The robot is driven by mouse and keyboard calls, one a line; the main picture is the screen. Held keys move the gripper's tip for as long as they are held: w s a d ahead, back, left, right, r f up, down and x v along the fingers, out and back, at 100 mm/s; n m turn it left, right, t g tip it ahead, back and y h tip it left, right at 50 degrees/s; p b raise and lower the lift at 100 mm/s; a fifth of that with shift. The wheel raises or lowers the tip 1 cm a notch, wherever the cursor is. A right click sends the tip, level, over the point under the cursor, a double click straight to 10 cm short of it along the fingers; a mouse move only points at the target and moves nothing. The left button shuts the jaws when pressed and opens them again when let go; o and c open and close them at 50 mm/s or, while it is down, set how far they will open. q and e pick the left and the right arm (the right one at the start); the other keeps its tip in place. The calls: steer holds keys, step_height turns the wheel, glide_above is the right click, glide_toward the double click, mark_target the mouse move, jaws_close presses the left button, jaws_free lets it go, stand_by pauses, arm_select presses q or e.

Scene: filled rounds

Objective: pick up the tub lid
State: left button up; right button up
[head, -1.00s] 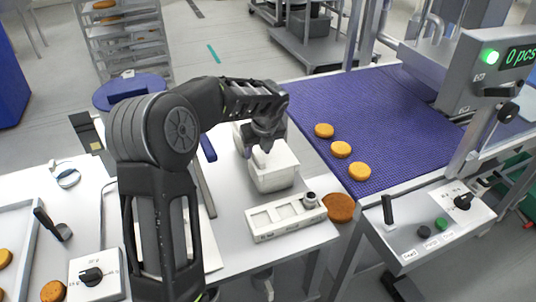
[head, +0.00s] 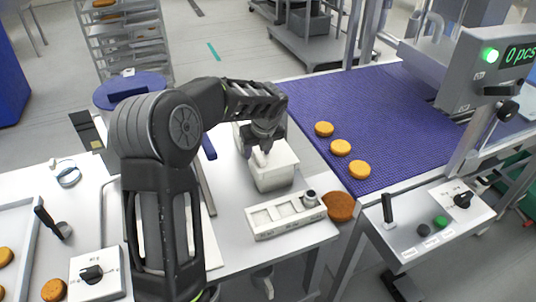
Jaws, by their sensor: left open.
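A white tub (head: 275,178) stands on the white table, close to the edge of the blue belt. The tub's lid (head: 284,160) is its pale top, partly hidden by my gripper. My left gripper (head: 262,151) points down over the lid with its fingers apart and nothing seen between them. Whether the fingertips touch the lid cannot be told. My right gripper is not in view.
A white box with a knob (head: 285,215) stands in front of the tub. Several orange rounds (head: 341,148) lie on the blue belt (head: 385,115). A brown round (head: 340,206) is at the table's right edge. A control panel (head: 430,225) stands at right.

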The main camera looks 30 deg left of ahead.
arm_select(q)
steer(key=shift+c, duration=0.5)
jaws_close()
step_height(320, 180, up, 10)
steer(key=shift+b, duration=0.3)
stand_by(0.3)
steer(key=shift+r, duration=0.1)
stand_by(0.4)
steer(key=shift+r+p, duration=2.45)
steer(key=shift+p, duration=0.1)
